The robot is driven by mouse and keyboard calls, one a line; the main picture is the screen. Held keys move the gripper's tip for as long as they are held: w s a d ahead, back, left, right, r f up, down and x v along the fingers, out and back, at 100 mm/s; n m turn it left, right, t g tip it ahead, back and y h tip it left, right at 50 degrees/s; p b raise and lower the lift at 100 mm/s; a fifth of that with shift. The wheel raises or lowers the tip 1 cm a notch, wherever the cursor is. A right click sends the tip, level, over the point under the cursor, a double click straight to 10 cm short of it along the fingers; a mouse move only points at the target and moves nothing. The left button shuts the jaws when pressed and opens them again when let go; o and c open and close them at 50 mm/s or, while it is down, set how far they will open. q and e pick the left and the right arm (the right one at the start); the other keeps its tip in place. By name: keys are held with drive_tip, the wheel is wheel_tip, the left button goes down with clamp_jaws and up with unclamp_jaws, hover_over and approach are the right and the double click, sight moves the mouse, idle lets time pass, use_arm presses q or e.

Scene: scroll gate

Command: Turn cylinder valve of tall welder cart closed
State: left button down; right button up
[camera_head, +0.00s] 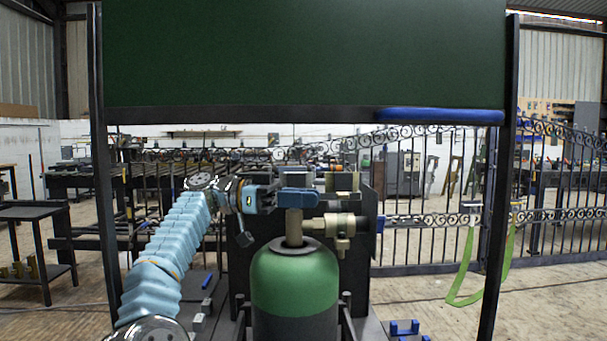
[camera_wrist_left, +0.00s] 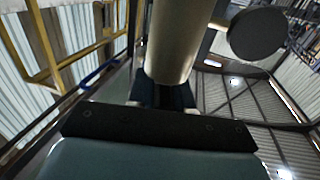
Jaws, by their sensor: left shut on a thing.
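The green gas cylinder (camera_head: 295,278) stands upright on the dark welder cart (camera_head: 375,330), with a brass valve stem (camera_head: 293,226) on top. A blue valve handle (camera_head: 298,199) sits above the stem. My left gripper (camera_head: 277,197) comes in from the left at handle height and is shut on the blue valve handle. In the left wrist view, a metal post (camera_wrist_left: 180,40) rises just beyond the fingers (camera_wrist_left: 165,96), which are partly hidden by the gripper body. My right gripper is not in view.
A regulator with brass fittings (camera_head: 342,222) sits right of the valve, close to it. A dark green panel (camera_head: 300,50) with a blue strip (camera_head: 440,116) hangs overhead between dark posts (camera_head: 497,220). A green strap (camera_head: 465,265) hangs at the right.

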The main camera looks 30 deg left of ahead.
use_arm(q)
drive_tip(key=m+g+p, duration=0.1)
drive_tip(key=m+g, duration=0.1)
drive_tip(key=g, duration=0.1)
drive_tip(key=shift+s+d+r+h+p, duration=0.1)
drive_tip(key=shift+r+h+p, duration=0.1)
drive_tip(key=shift+h+p, duration=0.15)
drive_tip(key=shift+s+f+m+g, duration=0.1)
drive_tip(key=shift+m+g, duration=0.2)
drive_tip(key=shift+g, duration=0.1)
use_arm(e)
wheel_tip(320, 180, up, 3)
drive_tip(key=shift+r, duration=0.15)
use_arm(q)
drive_tip(key=shift+p, duration=0.3)
drive_tip(key=shift+f+g, duration=0.2)
drive_tip(key=shift+g, duration=0.1)
drive_tip(key=c, duration=1.1)
unclamp_jaws()
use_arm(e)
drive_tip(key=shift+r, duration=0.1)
